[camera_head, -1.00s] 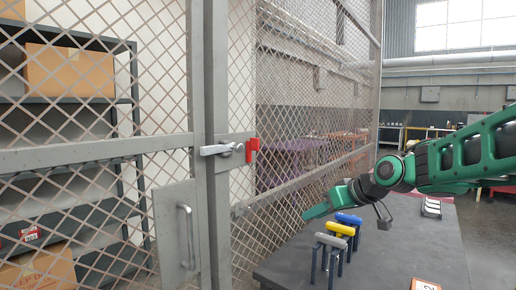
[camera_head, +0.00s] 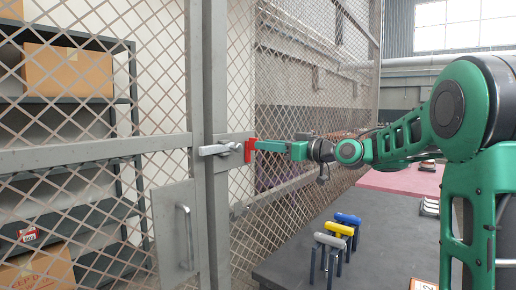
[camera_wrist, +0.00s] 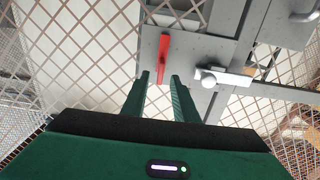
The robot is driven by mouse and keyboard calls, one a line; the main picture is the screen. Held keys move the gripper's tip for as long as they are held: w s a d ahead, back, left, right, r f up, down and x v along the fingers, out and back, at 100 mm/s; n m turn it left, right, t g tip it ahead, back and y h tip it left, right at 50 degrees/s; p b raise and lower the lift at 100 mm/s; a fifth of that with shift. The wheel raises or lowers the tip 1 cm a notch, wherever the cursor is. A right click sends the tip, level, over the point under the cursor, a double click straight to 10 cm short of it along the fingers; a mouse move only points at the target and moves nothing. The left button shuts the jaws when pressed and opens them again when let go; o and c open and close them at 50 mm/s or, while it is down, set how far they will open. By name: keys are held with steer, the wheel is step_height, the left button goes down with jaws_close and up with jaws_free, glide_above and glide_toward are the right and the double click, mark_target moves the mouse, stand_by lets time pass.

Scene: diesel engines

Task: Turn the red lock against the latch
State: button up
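The red lock (camera_head: 249,151) is on the cage door's frame, just right of the silver latch (camera_head: 219,149). In the wrist view the lock (camera_wrist: 164,55) is a narrow red bar, upright and slightly tilted, with the latch (camera_wrist: 218,77) to its right. My gripper (camera_head: 260,146) reaches in from the right, its fingertips at the lock in the head view. In the wrist view my gripper (camera_wrist: 160,76) has its fingers apart, with the lock's lower end between or just beyond the tips. I cannot tell whether they touch it.
The mesh door carries a plate with a pull handle (camera_head: 186,237) below the latch. A dark table (camera_head: 385,235) at the lower right holds blue, yellow and grey T-handled tools (camera_head: 341,236). Shelves with boxes (camera_head: 68,72) stand behind the mesh.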

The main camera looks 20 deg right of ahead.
steer(key=shift+x, duration=1.85)
steer(key=shift+c, duration=0.7)
jaws_close()
steer(key=shift+w+d+f+m, duration=0.1)
steer(key=shift+d+m, duration=0.05)
steer(key=shift+m, duration=2.85)
steer(key=shift+d+f+m, duration=0.1)
steer(key=shift+d+m, duration=0.05)
steer(key=shift+m, duration=2.85)
steer(key=shift+w+d+f+m, duration=0.1)
steer(key=shift+d+m, duration=0.05)
steer(key=shift+m, duration=2.85)
